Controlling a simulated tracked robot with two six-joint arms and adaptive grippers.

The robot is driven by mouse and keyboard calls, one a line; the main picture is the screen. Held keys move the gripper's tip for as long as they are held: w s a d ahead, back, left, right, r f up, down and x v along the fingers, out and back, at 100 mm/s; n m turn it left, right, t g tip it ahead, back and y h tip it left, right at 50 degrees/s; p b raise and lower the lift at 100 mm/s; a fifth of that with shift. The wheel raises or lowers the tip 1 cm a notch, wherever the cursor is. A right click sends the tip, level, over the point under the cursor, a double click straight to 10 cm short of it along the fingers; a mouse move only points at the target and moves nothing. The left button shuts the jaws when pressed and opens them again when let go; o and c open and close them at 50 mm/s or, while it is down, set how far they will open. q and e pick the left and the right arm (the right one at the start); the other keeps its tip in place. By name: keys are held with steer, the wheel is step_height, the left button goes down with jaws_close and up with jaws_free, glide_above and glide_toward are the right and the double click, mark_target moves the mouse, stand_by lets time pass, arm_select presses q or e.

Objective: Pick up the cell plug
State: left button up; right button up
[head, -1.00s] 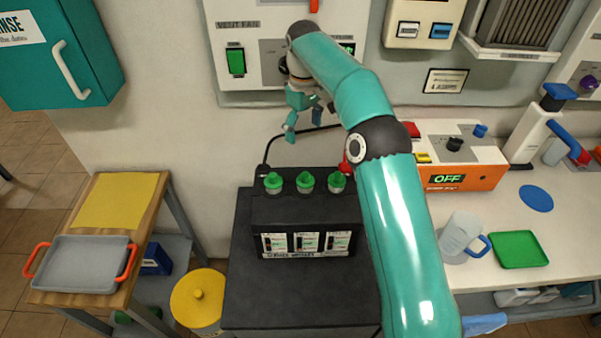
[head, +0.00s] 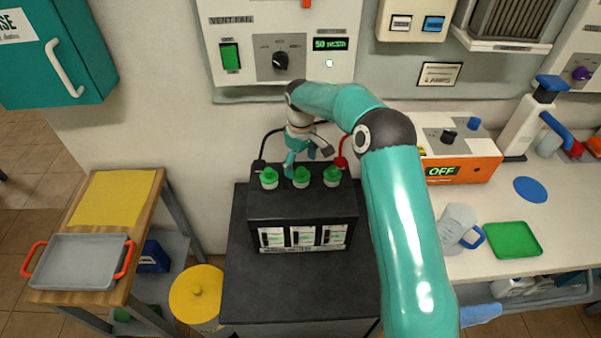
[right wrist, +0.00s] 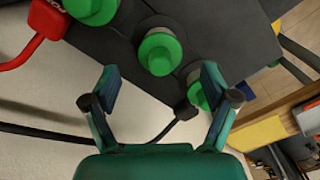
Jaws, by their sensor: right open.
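Three green cell plugs stand in a row on top of the black battery (head: 300,208): a left one (head: 269,179), a middle one (head: 301,178) and a right one (head: 332,176). My right gripper (head: 300,167) is open at the back of the battery, close behind the middle plug. In the right wrist view, the middle plug (right wrist: 158,52) lies just beyond the open fingertips (right wrist: 160,80), roughly between them. Another plug (right wrist: 198,95) is partly hidden by one finger, and the third (right wrist: 92,8) is cut by the frame edge. My left gripper is not in view.
A red clamp (right wrist: 47,18) with its cable and a black cable lie near the battery's back. An orange charger (head: 460,165) reading OFF stands on the bench at right. A wooden cart with a grey tray (head: 80,262) and a yellow bin (head: 197,293) are at left.

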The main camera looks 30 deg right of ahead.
steer(key=shift+f, duration=1.3)
steer(key=shift+s, duration=0.1)
steer(key=c, duration=1.5)
